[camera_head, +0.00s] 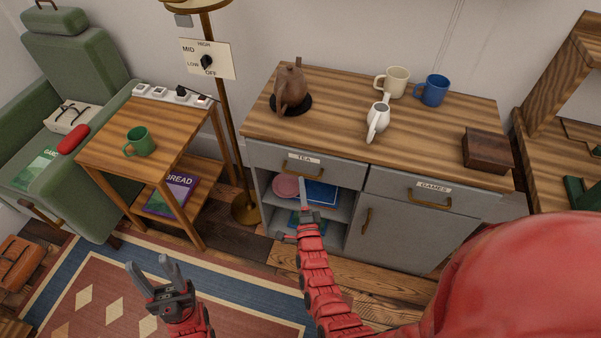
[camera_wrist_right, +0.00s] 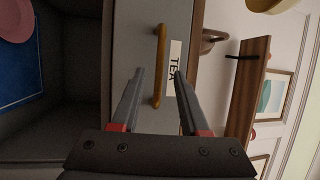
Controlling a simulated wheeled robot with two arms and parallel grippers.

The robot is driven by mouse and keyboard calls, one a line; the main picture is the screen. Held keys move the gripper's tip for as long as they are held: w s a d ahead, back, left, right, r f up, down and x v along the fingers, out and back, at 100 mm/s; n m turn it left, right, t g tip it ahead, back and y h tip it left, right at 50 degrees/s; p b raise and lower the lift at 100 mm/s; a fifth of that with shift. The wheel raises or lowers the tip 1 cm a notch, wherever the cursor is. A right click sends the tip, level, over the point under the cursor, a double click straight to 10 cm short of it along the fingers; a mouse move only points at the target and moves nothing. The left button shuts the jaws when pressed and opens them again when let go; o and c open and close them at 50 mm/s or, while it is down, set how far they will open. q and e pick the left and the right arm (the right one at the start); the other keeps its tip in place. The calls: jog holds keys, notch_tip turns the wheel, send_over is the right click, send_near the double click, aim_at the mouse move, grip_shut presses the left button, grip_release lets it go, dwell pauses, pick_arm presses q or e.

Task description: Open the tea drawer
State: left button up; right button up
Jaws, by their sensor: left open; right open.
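The tea drawer (camera_head: 268,156) is the upper left drawer of the grey cabinet and looks closed. It has a "TEA" label (camera_head: 306,158) and a brass bar handle (camera_head: 300,170). My right gripper (camera_head: 302,183) is just in front of and below this handle. In the right wrist view my right gripper (camera_wrist_right: 158,73) is open, with the handle (camera_wrist_right: 160,50) showing between its fingertips; I cannot tell whether it touches. The drawer front (camera_wrist_right: 135,40) fills the middle there. My left gripper (camera_head: 155,268) is open and empty over the rug, far from the drawer.
Below the tea drawer an open shelf holds a pink bowl (camera_head: 286,187) and a blue item (camera_head: 321,194). The games drawer (camera_head: 385,181) is to the right. A teapot (camera_head: 290,88), mugs and a wooden box (camera_head: 487,151) stand on top. A side table (camera_head: 125,165) and floor lamp stand left.

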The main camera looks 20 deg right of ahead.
aim_at(300, 174)
jog(key=shift+x, duration=2.5)
grip_shut()
